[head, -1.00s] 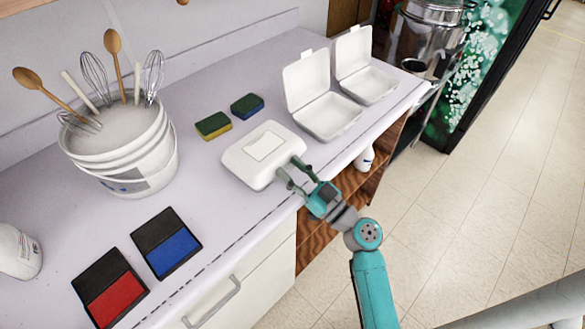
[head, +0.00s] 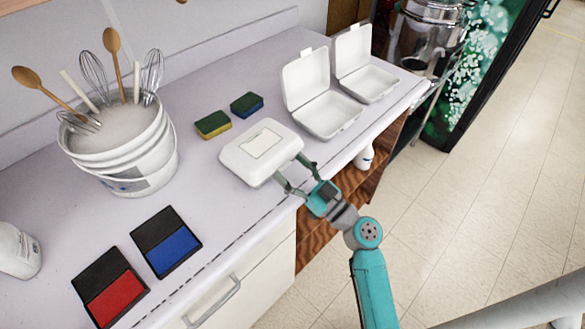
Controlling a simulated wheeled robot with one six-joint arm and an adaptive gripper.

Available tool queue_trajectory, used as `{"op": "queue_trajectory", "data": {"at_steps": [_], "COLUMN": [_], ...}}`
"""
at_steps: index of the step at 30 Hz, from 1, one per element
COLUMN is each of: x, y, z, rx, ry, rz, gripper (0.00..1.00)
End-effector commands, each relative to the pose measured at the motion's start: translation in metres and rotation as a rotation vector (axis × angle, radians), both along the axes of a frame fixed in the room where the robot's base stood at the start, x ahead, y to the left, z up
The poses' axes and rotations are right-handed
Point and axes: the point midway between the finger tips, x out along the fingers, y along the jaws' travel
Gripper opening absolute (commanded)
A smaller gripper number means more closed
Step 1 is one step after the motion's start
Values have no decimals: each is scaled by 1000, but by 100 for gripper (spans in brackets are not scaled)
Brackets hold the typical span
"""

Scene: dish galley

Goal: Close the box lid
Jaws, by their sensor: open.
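A white clamshell box (head: 247,172) sits on the counter near its front edge, with its lid (head: 264,139) down and a pale label on top. Whether the lid is latched cannot be told. My gripper (head: 294,177) is open at the front right side of this box, its fingers spread and close to the box's edge. Two more white boxes stand to the right with lids raised: a nearer open box (head: 326,117) and a farther open box (head: 368,84). My gripper is apart from both.
Two sponges (head: 213,125) (head: 247,104) lie behind the closed box. A white bucket (head: 118,160) with whisks and wooden spoons stands left. A blue-black pad (head: 166,242) and a red-black pad (head: 110,287) lie at the front left. A white bottle (head: 364,157) is below the counter.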

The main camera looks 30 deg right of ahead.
Motion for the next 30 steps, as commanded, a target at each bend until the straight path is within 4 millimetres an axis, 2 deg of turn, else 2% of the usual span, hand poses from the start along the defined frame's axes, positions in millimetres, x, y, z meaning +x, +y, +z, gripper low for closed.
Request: {"op": "queue_trajectory", "data": {"at_steps": [5,18,24,30], "x": [-15,-86,-103,-109], "y": [-6,-29,-34,-36], "z": [-6,-27,-33,-34], "rx": [2,2,1,0], "ry": [3,3,2,1], "rz": [-3,-5,-3,-1], "gripper": [71,71,71,71]}}
